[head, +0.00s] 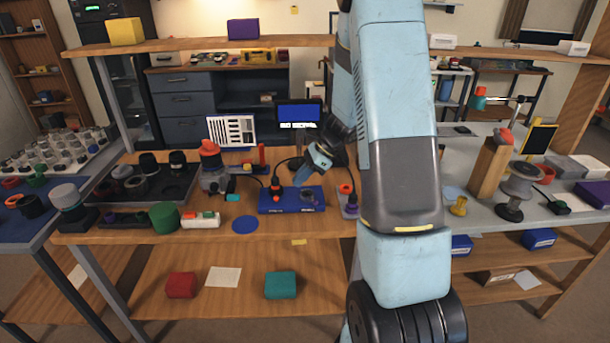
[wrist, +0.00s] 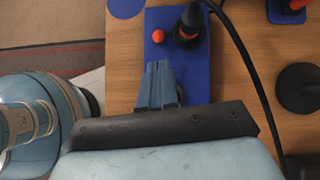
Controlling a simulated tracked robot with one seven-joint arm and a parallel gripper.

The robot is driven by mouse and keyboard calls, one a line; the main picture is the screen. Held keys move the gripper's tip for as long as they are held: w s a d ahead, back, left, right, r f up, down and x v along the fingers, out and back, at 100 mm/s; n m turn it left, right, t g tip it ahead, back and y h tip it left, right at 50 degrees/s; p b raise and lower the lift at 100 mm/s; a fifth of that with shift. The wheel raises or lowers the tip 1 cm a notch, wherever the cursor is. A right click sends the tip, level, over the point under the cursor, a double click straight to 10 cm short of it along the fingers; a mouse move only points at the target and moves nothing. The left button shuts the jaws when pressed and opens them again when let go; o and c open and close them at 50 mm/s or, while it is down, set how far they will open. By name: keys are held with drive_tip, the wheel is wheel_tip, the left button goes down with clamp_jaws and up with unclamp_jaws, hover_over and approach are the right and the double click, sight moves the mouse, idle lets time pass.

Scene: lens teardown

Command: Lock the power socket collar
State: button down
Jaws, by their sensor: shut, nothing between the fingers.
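A blue base plate (head: 290,208) lies on the wooden bench and also shows in the wrist view (wrist: 200,75). At its left end in the head view stands a black plug and socket (head: 275,190) with an orange collar or ring (head: 276,181). The plug shows from above in the wrist view (wrist: 190,22), with a black cable and a small orange knob (wrist: 158,36) beside it. A dark round part sits on the plate's right end (head: 308,196). My gripper (head: 300,182) is shut and empty, over the plate and apart from the plug. Its fingers (wrist: 158,68) point toward the orange knob. I cannot tell the collar's angle.
A grey and orange device (head: 212,170) and a dark tray (head: 150,190) stand to the left. An orange-topped part (head: 347,200) stands close right of the plate. A blue disc (head: 245,224) lies in front. The black cable crosses beside my gripper.

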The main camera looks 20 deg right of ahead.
sight(275, 192)
drive_tip(key=shift+x, duration=3.15)
